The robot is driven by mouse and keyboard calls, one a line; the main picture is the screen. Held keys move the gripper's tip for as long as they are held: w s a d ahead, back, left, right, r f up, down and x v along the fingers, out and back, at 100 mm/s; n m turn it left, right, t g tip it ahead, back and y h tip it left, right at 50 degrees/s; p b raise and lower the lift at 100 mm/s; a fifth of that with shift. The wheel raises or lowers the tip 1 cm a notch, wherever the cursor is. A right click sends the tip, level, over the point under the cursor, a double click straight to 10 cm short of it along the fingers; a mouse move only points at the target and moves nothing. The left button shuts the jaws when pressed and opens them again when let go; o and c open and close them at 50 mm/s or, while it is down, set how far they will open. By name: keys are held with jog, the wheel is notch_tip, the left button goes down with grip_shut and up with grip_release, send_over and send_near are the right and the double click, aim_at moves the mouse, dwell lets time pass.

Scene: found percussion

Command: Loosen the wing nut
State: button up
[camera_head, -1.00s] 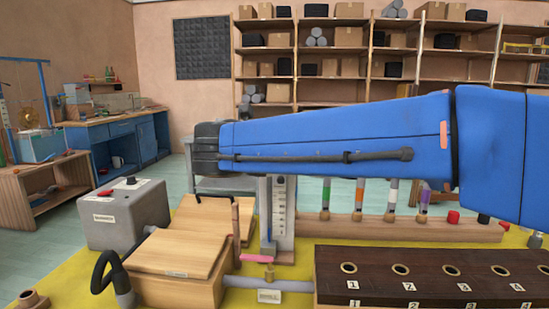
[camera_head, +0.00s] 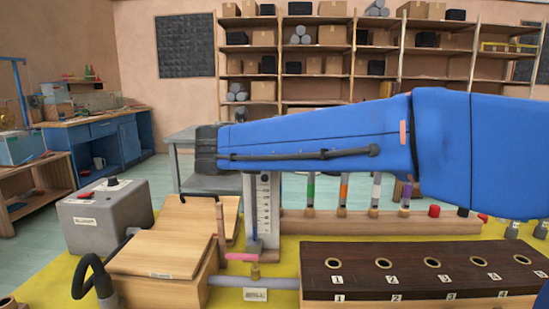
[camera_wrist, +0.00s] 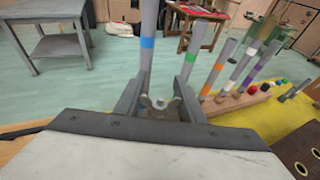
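A small metal wing nut (camera_wrist: 160,101) shows in the wrist view, between the two grey fingers of my gripper (camera_wrist: 161,82). The fingers stand apart on either side of it, with gaps visible. A grey tube with a blue band (camera_wrist: 147,45) rises just beyond the nut. In the head view my blue arm crosses the picture and its black wrist end hangs over the bench. My fingers and the wing nut are hidden there. An upright grey scale plate (camera_head: 263,205) stands below the arm.
A wooden rack (camera_head: 390,225) holds several tubes with coloured bands. A dark block with numbered holes (camera_head: 410,261) fills the front right. A grey box (camera_head: 100,212) and wooden boxes (camera_head: 160,257) stand at left. A grey table (camera_head: 187,152) stands behind.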

jog(key=shift+a, duration=0.1)
jog(key=o, duration=1.1)
jog(key=shift+a, duration=0.1)
